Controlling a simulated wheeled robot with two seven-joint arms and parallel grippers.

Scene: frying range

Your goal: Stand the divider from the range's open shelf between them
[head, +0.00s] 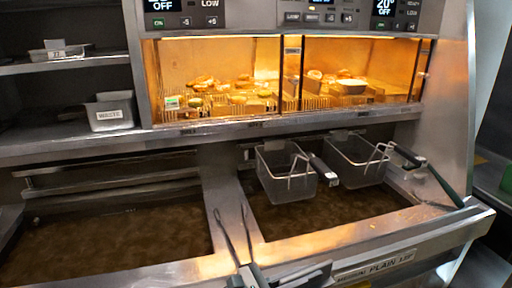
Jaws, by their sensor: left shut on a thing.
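My left gripper (250,274) is low in the middle of the head view, in front of the steel strip between the two oil vats. It is shut on a thin thing, which I take to be the divider (222,225). Its slim dark edges rise from the gripper towards the back, and its full outline is hard to make out. Two wire baskets, the left basket (283,180) and the right basket (356,162), hang side by side over the right vat, with a gap between them. My right gripper is not in view.
The left basket's dark handle (324,171) points towards the gap; the right basket's handle (440,180) reaches right. Oil fills the left vat (110,240) and right vat (330,215). A lit food bay (220,55) is behind. Metal containers (110,112) stand on the left shelves.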

